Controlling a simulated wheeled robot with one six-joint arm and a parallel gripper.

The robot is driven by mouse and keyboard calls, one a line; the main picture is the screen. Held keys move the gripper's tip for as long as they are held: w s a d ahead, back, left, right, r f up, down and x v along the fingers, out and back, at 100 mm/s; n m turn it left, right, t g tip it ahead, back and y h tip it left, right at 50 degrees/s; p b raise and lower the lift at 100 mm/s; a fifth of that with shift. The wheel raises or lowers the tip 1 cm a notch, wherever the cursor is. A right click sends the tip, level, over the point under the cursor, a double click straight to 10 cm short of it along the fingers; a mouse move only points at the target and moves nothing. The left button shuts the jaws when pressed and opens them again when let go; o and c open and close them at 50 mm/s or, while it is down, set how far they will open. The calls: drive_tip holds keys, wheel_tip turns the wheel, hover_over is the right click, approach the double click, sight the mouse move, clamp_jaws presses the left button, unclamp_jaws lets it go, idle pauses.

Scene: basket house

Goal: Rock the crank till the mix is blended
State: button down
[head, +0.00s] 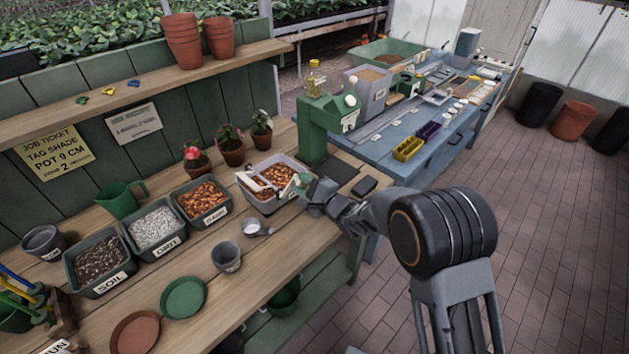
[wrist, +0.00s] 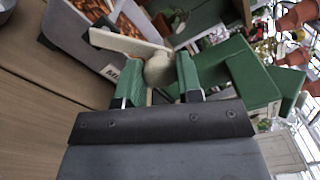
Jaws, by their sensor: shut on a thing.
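The mix box (head: 253,205) is a grey open bin on the wooden bench, holding orange-brown chunky mix, with pale bars across its top. My gripper (head: 298,185) is at its right side. In the wrist view the crank's round pale knob (wrist: 160,69) sits between the green fingertips of my gripper (wrist: 160,76), which is shut on it. The pale crank arm (wrist: 122,42) runs left from the knob over the edge of the box (wrist: 72,35). The fingers hide part of the knob. How evenly the mix is blended cannot be told.
Bins of soil (head: 100,262), grit (head: 155,229) and bark (head: 203,203) stand to the left. A green press (head: 320,135) stands just behind my gripper. Potted flowers (head: 230,148) stand behind the box. A small grey pot (head: 227,256) stands in front.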

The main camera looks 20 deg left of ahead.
drive_tip(key=shift+f, duration=0.35)
drive_tip(key=c, duration=1)
unclamp_jaws()
drive_tip(key=shift+c, duration=0.2)
drive_tip(key=shift+o, duration=1.3)
drive_tip(key=shift+r, duration=0.15)
drive_tip(key=shift+d, duration=0.1)
drive_tip(key=b+v, duration=0.2)
drive_tip(key=v, duration=1.1)
drive_tip(key=shift+d, duration=0.35)
